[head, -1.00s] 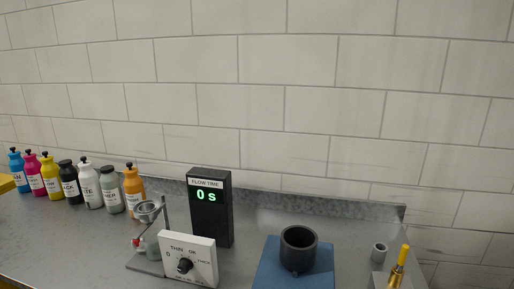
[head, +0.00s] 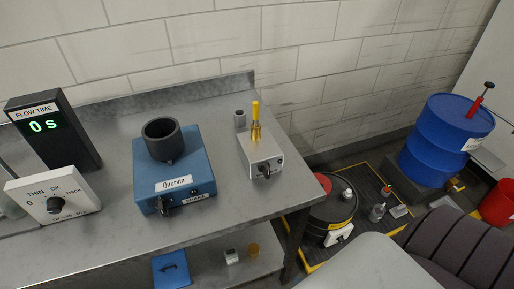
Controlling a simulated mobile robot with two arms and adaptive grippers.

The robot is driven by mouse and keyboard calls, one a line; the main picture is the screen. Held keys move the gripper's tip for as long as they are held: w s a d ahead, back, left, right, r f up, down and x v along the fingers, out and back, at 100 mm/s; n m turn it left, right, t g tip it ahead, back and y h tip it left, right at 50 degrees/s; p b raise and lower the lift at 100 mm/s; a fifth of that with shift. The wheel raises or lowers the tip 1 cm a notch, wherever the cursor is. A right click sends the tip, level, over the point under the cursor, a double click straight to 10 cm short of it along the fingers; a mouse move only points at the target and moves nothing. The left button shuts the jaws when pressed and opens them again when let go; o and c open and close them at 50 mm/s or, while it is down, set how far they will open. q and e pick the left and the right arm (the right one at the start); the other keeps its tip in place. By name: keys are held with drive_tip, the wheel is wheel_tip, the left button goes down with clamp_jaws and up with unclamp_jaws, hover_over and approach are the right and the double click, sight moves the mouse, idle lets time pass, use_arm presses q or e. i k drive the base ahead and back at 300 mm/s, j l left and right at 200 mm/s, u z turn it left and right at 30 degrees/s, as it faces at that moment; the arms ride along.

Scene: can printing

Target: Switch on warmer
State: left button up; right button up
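A blue box (head: 200,170) stands on the metal bench with a black open cup (head: 162,138) on top. I cannot tell from lettering which box is the warmer. Neither of my grippers is in view.
A lower shelf holds a blue item (head: 171,268). On the floor stand a black drum (head: 330,210) and a blue drum (head: 441,140).

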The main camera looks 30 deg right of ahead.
sight(264, 167)
drive_tip(key=z, duration=1.15)
drive_tip(key=k+j, duration=0.3)
drive_tip(key=k, duration=0.15)
